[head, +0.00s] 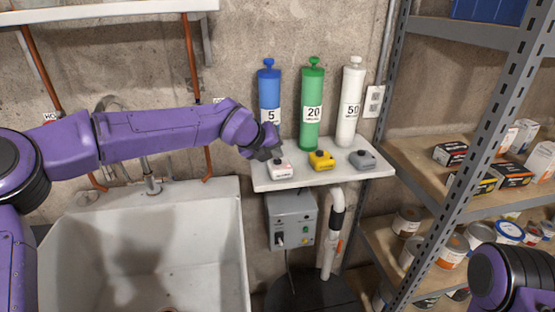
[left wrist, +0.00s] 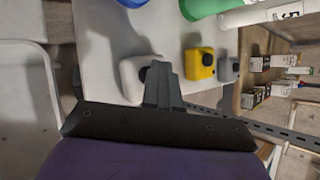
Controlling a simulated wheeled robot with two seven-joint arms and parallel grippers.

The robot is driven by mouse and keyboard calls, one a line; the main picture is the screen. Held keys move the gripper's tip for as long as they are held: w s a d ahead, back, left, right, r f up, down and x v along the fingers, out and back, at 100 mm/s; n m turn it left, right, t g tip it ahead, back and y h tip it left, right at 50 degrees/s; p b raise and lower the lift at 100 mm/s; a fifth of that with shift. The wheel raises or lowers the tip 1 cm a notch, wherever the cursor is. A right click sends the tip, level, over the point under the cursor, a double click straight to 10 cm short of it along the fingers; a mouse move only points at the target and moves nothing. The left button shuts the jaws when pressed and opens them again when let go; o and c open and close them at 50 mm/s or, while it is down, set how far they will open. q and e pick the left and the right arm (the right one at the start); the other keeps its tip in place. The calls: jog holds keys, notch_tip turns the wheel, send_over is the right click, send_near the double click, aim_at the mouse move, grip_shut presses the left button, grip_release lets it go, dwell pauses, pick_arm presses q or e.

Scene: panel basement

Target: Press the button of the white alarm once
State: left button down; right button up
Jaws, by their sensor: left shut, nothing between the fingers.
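The white alarm (head: 281,172) is a small white box with a dark button on top, at the left end of the white shelf (head: 327,178). My left gripper (head: 273,156) is shut and empty, its fingertips just above and beside the button. In the left wrist view the closed fingers (left wrist: 163,72) partly cover the white alarm (left wrist: 130,83) and its dark button (left wrist: 144,74). I cannot tell whether the tips touch the button. My right gripper is out of view; only part of that arm shows at the lower right.
A yellow alarm (head: 321,160) and a grey alarm (head: 362,159) stand to the right on the shelf. Blue (head: 269,90), green (head: 312,95) and white (head: 350,100) cylinders stand behind. A sink (head: 150,250) lies left, a loaded metal rack (head: 470,130) right.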

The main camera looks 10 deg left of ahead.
aim_at(275, 162)
pick_arm(q)
jog(key=shift+r+p, duration=0.45)
jog(key=shift+r, duration=0.3)
jog(key=shift+r, duration=0.1)
notch_tip(275, 162, up, 5)
jog(key=p, duration=0.4)
